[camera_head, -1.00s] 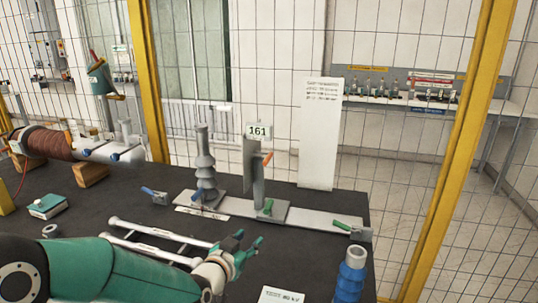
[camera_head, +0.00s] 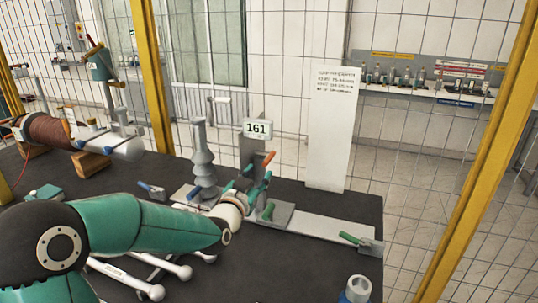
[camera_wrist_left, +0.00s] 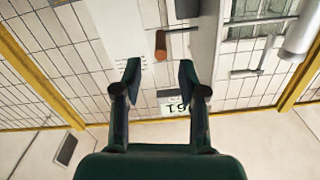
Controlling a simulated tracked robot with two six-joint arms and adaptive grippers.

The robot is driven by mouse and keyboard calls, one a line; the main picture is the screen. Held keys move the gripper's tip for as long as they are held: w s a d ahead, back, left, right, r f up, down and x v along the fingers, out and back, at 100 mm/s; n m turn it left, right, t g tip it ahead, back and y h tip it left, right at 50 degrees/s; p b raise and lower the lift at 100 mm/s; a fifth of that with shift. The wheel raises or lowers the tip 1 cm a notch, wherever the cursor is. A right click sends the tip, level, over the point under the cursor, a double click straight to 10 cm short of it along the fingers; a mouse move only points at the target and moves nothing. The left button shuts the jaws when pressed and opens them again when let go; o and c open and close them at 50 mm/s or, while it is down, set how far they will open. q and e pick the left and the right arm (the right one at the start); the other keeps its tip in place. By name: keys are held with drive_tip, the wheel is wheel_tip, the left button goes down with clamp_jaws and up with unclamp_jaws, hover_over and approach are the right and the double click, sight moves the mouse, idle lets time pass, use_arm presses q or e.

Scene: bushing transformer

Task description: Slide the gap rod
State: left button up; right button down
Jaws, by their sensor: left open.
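A thin rod with an orange-brown handle (camera_head: 268,158) sticks out of the upright grey post that carries the 161 sign (camera_head: 257,128). In the left wrist view the round end of the handle (camera_wrist_left: 160,46) sits just past my fingertips, in line with the gap between them, and its thin rod runs toward the grey post (camera_wrist_left: 203,45). My left gripper (camera_head: 246,184) is open and empty, in front of the post and a little below the handle in the head view. It also shows in the left wrist view (camera_wrist_left: 159,70). I see no contact. My right gripper is not in view.
The post shares a grey rail (camera_head: 315,227) with a ribbed insulator (camera_head: 204,165) and a green-handled clamp (camera_head: 355,239). A blue-handled clamp (camera_head: 152,191) is to the left. A white panel (camera_head: 333,130) stands behind. White rods (camera_head: 125,278) lie near my arm.

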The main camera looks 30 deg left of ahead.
sight(268, 159)
use_arm(q)
drive_tip(key=p+x, duration=0.2)
drive_tip(key=x, duration=0.7)
drive_tip(key=shift+w+p, duration=0.2)
drive_tip(key=shift+p, duration=0.15)
clamp_jaws()
drive_tip(key=shift+a, duration=0.15)
